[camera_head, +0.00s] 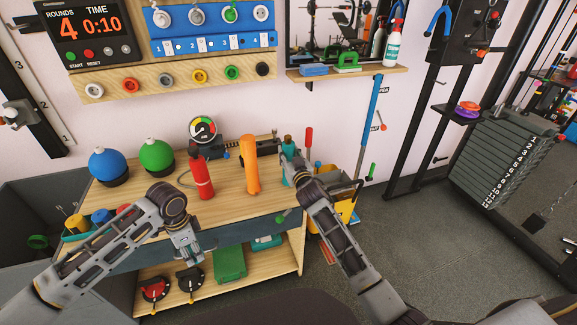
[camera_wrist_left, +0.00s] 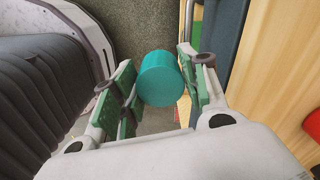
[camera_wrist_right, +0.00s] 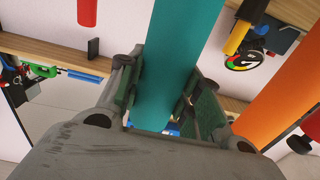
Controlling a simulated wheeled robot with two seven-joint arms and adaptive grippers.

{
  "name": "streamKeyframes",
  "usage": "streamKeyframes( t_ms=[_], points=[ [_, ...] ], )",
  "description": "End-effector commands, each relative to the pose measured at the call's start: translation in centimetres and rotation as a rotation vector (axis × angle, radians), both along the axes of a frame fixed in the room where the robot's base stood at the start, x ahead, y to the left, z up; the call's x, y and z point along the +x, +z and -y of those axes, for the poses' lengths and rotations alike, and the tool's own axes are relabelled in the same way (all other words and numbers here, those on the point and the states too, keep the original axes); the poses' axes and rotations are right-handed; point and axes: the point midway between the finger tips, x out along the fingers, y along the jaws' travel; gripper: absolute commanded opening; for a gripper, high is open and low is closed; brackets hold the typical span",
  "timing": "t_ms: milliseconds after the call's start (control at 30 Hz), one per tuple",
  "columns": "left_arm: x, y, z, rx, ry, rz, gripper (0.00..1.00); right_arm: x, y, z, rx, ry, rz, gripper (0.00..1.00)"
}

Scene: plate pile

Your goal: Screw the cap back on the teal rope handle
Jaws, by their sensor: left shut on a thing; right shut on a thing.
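The teal rope handle (camera_head: 287,142) is at the right end of the wooden bench, partly hidden by my right gripper (camera_head: 289,168). In the right wrist view the teal handle (camera_wrist_right: 178,60) runs between the fingers, which are shut on it. My left gripper (camera_head: 188,256) points down in front of the bench's front edge. In the left wrist view the teal round cap (camera_wrist_left: 160,78) sits between its green-padded fingers, which are shut on it. The cap and the handle are well apart. The handle's end opening cannot be made out.
A red handle (camera_head: 201,178) and an orange handle (camera_head: 251,165) stand on the bench top (camera_head: 228,203) between my grippers. Blue (camera_head: 108,166) and green (camera_head: 156,158) kettlebell-like balls stand at the back left. A yellow bucket (camera_head: 344,208) is right of the bench.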

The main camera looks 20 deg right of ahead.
Motion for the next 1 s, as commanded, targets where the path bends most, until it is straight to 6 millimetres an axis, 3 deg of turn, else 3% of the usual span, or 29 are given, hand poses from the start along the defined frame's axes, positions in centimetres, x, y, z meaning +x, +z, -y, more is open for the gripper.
streamKeyframes(
  t_ms=[367, 1000],
  points=[
    [0.0, 0.6, 0.0, 0.0, 0.0, 0.0, 0.31, 0.0, 1.7, 0.0, 0.001, 0.0, 0.005, 0.0],
    [0.0, 3.3, 0.0, 0.0, 0.0, 0.0, 0.31, 0.0, 9.5, 0.0, 0.0, -0.001, 0.004, 0.0]
  ],
)
